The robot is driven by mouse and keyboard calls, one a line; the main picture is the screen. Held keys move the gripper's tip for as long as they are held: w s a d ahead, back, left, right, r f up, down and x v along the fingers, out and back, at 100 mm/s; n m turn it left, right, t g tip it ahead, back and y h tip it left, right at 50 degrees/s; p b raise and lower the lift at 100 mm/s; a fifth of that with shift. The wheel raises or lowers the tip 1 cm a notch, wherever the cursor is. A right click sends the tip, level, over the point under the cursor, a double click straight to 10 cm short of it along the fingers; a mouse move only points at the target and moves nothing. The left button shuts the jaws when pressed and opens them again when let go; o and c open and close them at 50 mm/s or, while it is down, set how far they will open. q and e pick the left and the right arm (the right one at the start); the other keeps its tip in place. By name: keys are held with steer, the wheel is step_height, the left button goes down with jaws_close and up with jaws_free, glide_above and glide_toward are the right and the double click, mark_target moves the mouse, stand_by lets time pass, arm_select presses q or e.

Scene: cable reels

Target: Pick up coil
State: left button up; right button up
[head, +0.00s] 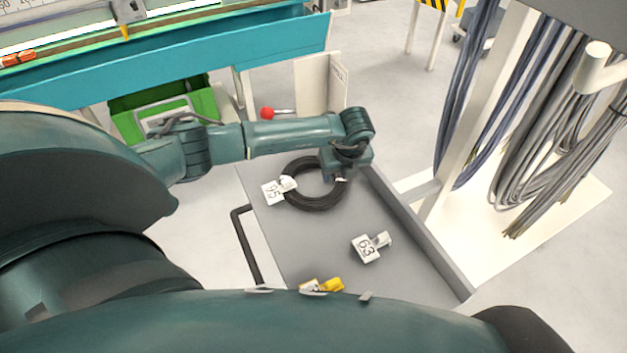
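A black cable coil (313,206) lies flat on the grey cart top (290,240). A white tag marked 95 (277,190) is on its left side. My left arm reaches in from the left, and my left gripper (341,180) is over the coil's right side, pointing down. Its wrist hides the coil's upper right part. The fingers are small and partly hidden, so I cannot tell whether they are open or closed on the coil. My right gripper is not in view.
A white tag marked 63 (366,249) lies on the cart, and a yellow item (332,285) is at its near edge. A raised rim (418,238) runs along the cart's right side. Hanging cables (560,120) are at right. A blue bench (200,62) stands behind.

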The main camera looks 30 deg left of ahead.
arm_select(q)
jaws_close()
stand_by(0.3)
steer(key=shift+r, duration=0.2)
step_height(320, 180, up, 10)
steer(key=b, duration=0.1)
stand_by(0.5)
steer(key=shift+f, duration=0.1)
